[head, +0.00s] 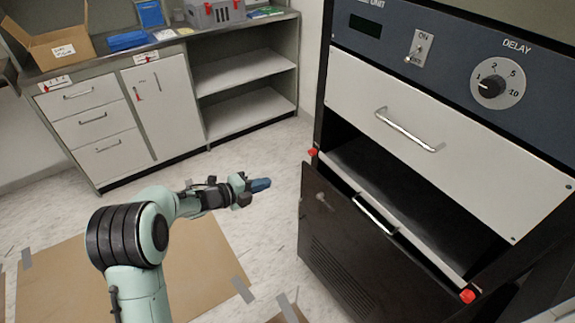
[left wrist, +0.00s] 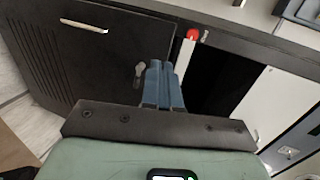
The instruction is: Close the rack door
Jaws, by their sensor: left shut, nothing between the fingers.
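The rack (head: 440,110) stands at the right of the head view. Its dark rack door (head: 340,255), with vent slots and a metal handle (head: 376,213), stands out from the lower front below a dark opening (head: 410,190). In the left wrist view the door (left wrist: 95,65) fills the left side, with its handle (left wrist: 84,26) and a small grey latch or knob (left wrist: 140,72). My left gripper (head: 262,185) is shut and empty, left of the door in the head view. In the left wrist view its blue fingertips (left wrist: 163,75) overlap the door near the latch; contact cannot be told. My right gripper is out of view.
Red corner pieces (head: 467,296) mark the ends of a pale strip along the opening. A pale drawer (head: 440,140) above is shut. Cabinets (head: 100,130) and open shelves (head: 245,75) stand at the back left. Brown sheets (head: 60,280) are taped to the floor.

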